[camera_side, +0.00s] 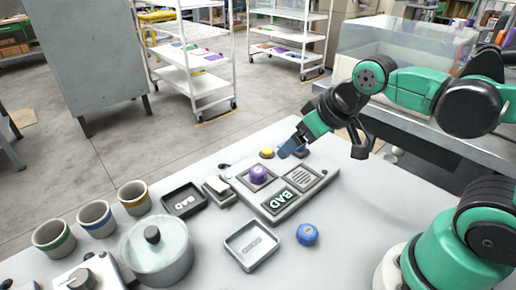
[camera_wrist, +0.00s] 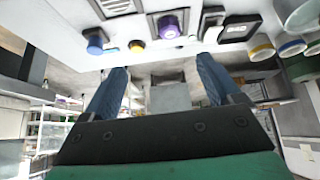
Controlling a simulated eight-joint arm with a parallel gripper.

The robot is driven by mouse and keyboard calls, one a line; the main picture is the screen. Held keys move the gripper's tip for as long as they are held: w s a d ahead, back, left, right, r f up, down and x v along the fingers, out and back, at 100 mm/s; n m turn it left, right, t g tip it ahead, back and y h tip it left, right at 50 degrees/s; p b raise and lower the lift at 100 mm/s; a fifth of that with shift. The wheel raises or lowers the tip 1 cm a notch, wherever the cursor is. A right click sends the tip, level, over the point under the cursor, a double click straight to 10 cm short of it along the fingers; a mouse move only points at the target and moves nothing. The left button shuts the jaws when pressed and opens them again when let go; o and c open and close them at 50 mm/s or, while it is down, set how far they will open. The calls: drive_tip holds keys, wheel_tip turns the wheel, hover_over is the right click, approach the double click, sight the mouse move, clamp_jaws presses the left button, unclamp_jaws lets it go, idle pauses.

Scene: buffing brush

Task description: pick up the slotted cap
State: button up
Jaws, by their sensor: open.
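A round blue cap (camera_side: 307,234) lies alone on the white table, front right of the grey panel. A purple cap (camera_side: 258,174) sits in a square recess of the panel; it also shows in the wrist view (camera_wrist: 169,27). I cannot make out a slot clearly on either. My gripper (camera_side: 287,151) has blue fingers and hangs over the back edge of the panel, clear of both caps. In the wrist view the fingers (camera_wrist: 163,68) are spread with nothing between them.
The grey panel (camera_side: 275,214) carries a BAD label and a grille. A yellow button (camera_side: 267,152) is behind it. A GOOD tray (camera_side: 252,263), a black BAD tray (camera_side: 184,213), a lidded pot (camera_side: 157,263) and three banded cups (camera_side: 95,217) stand on the table. Bare table lies right of the blue cap.

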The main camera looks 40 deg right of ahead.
drive_tip(key=w+f+n+g, duration=0.1)
drive_tip(key=w+n+g, duration=0.1)
drive_tip(key=w, duration=0.2)
drive_tip(key=n+g, duration=0.2)
drive_tip(key=g, duration=0.1)
hover_over(258, 170)
drive_tip(key=s, duration=0.1)
drive_tip(key=f, duration=0.4)
drive_tip(key=shift+d+f, duration=0.2)
drive_tip(key=shift+y, duration=0.3)
drive_tip(key=shift+w+a+f, duration=0.1)
drive_tip(key=shift+w+f, duration=0.1)
drive_tip(key=shift+f, duration=1.25)
drive_tip(key=shift+w+a+f, duration=0.1)
drive_tip(key=shift+w+f, duration=0.1)
drive_tip(key=shift+f, duration=1.2)
clamp_jaws()
